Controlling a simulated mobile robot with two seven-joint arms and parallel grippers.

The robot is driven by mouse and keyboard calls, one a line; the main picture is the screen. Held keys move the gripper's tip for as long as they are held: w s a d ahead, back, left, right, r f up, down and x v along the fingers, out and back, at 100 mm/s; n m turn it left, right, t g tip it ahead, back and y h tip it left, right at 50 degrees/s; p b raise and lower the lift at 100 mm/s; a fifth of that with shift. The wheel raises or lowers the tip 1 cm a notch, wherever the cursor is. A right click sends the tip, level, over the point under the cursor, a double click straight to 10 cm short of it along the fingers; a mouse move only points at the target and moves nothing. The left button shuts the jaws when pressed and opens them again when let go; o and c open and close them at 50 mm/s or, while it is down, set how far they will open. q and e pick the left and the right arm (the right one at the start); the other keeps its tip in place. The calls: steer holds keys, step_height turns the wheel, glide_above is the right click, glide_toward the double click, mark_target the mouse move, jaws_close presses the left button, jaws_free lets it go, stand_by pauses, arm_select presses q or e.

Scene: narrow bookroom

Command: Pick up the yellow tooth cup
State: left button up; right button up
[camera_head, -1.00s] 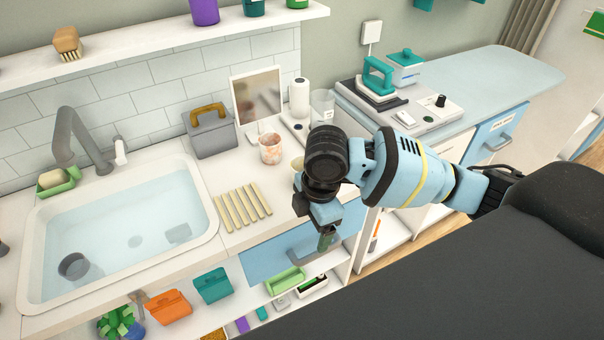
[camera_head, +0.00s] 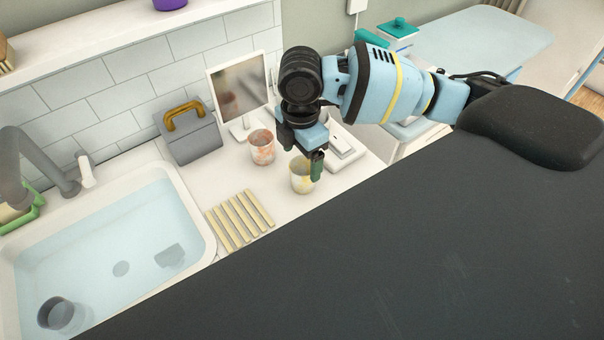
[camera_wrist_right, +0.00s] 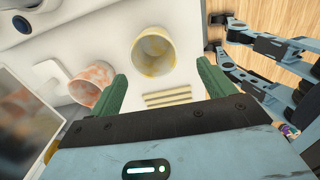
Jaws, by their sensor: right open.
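The yellow tooth cup (camera_head: 299,183) stands upright on the white counter, its upper right partly hidden by my right gripper in the head view. It has mottled yellow and cream sides. In the right wrist view the yellow cup (camera_wrist_right: 153,55) shows its open mouth, just beyond the fingertips and between their lines. My right gripper (camera_wrist_right: 162,70) is open and empty, with its green fingers apart. In the head view the right gripper (camera_head: 315,166) hangs over the cup's right side. I cannot tell whether it touches. My left gripper is not in view.
A reddish marbled cup (camera_head: 262,149) stands close by, left of the yellow cup. Several cream slats (camera_head: 239,219) lie in front. A mirror (camera_head: 240,92), a grey caddy (camera_head: 189,137) and a filled sink (camera_head: 110,255) are to the left. A white device (camera_head: 343,150) is to the right.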

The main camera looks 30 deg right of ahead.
mark_target(303, 171)
steer(key=shift+w+f, duration=0.15)
steer(key=shift+f, duration=0.8)
steer(key=shift+w+d+f, duration=0.1)
steer(key=shift+d+f, duration=0.05)
steer(key=shift+f, duration=0.7)
steer(key=shift+w+d+f, duration=0.1)
steer(key=shift+d+f, duration=0.1)
steer(key=shift+f, duration=0.65)
steer(key=shift+d+f, duration=0.15)
steer(key=shift+f, duration=0.7)
steer(key=c, duration=1.1)
steer(key=shift+r, duration=0.15)
